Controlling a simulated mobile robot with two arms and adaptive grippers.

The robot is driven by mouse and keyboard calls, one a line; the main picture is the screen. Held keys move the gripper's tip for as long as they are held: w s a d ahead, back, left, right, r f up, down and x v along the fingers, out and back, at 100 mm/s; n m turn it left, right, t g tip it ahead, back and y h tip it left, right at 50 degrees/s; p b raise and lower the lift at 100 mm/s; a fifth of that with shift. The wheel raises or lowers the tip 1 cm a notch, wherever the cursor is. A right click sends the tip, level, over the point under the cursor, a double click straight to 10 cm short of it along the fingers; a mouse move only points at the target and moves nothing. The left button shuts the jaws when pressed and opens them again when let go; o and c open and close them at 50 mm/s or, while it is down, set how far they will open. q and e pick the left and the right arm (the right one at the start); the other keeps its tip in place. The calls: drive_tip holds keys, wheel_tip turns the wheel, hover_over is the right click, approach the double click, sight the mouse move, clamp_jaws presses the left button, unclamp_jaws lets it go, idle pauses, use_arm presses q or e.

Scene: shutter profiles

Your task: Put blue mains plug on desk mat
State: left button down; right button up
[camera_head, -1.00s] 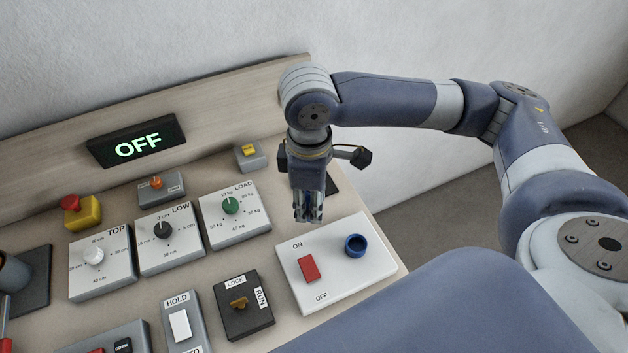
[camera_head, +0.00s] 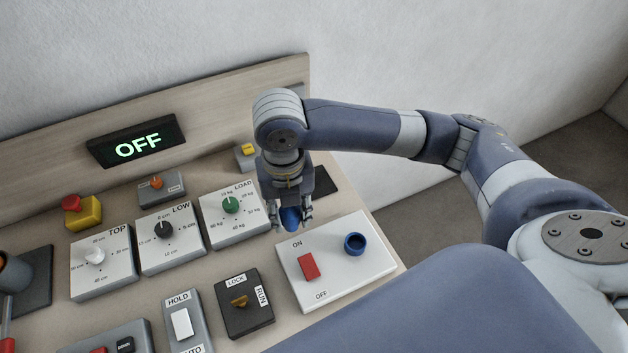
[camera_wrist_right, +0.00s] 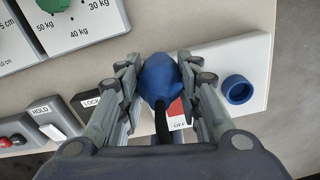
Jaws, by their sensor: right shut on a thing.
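The blue mains plug (camera_head: 291,218) is between the fingers of my right gripper (camera_head: 291,213), which is shut on it. In the right wrist view, the plug (camera_wrist_right: 158,78) shows as a rounded blue body with a dark cord running towards the palm. The gripper holds it above the desk, near the upper left corner of the white panel. A dark flat mat (camera_head: 326,181), likely the desk mat, lies on the desk just right of and behind the gripper, partly hidden by it. My left gripper is not in view.
The white panel (camera_head: 375,270) carries a red switch (camera_head: 308,266) and a blue round socket (camera_head: 355,244). Dial boxes (camera_head: 234,214) stand left of the gripper. A yellow-topped grey box (camera_head: 247,156) is behind it.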

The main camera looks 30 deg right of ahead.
drive_tip(key=shift+a+f+n, duration=0.1)
drive_tip(key=shift+a+n, duration=0.05)
drive_tip(key=shift+n, duration=0.75)
drive_tip(key=shift+w, duration=0.1)
drive_tip(key=shift+n, duration=0.3)
drive_tip(key=w+d+p, duration=0.1)
drive_tip(key=w+d, duration=0.2)
drive_tip(key=w+d+f+p, duration=0.1)
drive_tip(key=w+d, duration=0.3)
drive_tip(key=w+d+p, duration=0.1)
drive_tip(key=w+d, duration=0.2)
drive_tip(key=d, duration=0.1)
drive_tip(key=shift+w+d+f+p, duration=0.15)
drive_tip(key=shift+w+f+p, duration=0.1)
drive_tip(key=shift+w+p, duration=0.15)
drive_tip(key=shift+d+f, duration=0.1)
wheel_tip(320, 180, down, 3)
drive_tip(key=shift+r+p, duration=0.1)
drive_tip(key=shift+p, duration=0.6)
drive_tip(key=shift+f, duration=0.3)
drive_tip(key=shift+f, duration=0.2)
drive_tip(key=o, duration=1)
